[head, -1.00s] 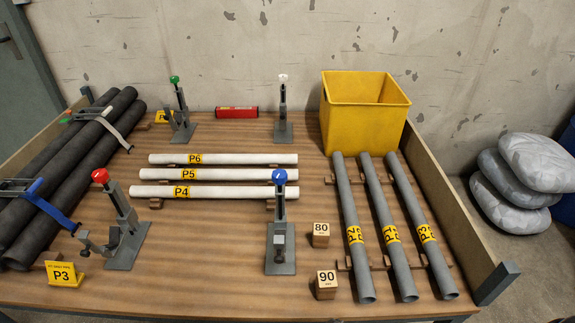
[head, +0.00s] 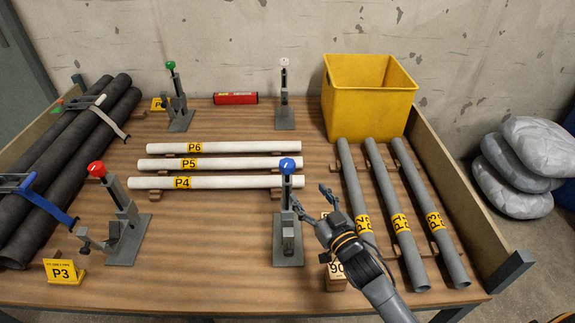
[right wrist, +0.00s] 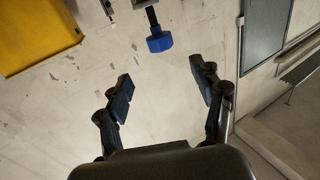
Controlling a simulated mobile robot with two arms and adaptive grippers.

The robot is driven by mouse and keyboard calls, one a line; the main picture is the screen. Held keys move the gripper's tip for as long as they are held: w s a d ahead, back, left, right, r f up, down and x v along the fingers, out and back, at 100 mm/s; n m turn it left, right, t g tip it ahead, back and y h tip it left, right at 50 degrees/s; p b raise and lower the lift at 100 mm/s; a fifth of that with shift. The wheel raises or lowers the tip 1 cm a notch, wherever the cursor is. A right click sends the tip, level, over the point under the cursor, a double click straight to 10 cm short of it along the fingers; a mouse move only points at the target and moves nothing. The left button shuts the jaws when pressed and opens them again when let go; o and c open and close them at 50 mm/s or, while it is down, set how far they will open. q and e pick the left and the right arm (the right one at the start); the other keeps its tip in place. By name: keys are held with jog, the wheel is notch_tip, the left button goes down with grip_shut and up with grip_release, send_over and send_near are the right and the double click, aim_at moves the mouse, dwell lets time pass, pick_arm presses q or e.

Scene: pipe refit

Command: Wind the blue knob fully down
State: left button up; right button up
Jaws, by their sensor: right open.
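The blue knob (head: 287,164) tops a grey upright clamp (head: 288,228) at the middle front of the table. In the right wrist view the blue knob (right wrist: 159,42) hangs on a dark stem, beyond and between the spread fingertips. My right gripper (head: 311,200) is open and empty, just right of the clamp's post and below the knob's height in the picture. It also shows in the right wrist view (right wrist: 165,88), with both fingers apart and nothing between them. My left gripper is not in view.
A red-knob clamp (head: 97,169) stands left, with green-knob (head: 171,66) and white-knob (head: 284,62) clamps behind. White pipes (head: 225,163) lie left of the knob, grey pipes (head: 388,200) right. A 90 block (head: 336,280) sits under my right arm. A yellow bin (head: 368,105) stands behind.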

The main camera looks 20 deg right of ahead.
aim_at(293, 169)
jog(key=w, duration=0.4)
jog(key=w+a, duration=0.1)
jog(key=w, duration=0.4)
jog(key=w+a, duration=0.1)
jog(key=w, duration=0.3)
jog(key=shift+w, duration=0.15)
jog(key=shift+c, duration=0.2)
jog(key=c, duration=1.1)
jog(key=shift+r+n+y+p, duration=0.25)
jog(key=shift+n+y+p, duration=0.25)
jog(key=shift+y+p, duration=0.3)
jog(key=shift+n+g+y, duration=0.3)
jog(key=shift+n+y, duration=0.1)
jog(key=shift+f+n+g+y, duration=0.15)
jog(key=shift+n+g+y, duration=0.15)
jog(key=shift+n+y, duration=0.45)
jog(key=shift+f+g+y, duration=0.1)
jog(key=shift+g+y, duration=0.2)
jog(key=shift+y, duration=0.45)
jog(key=shift+a, duration=0.1)
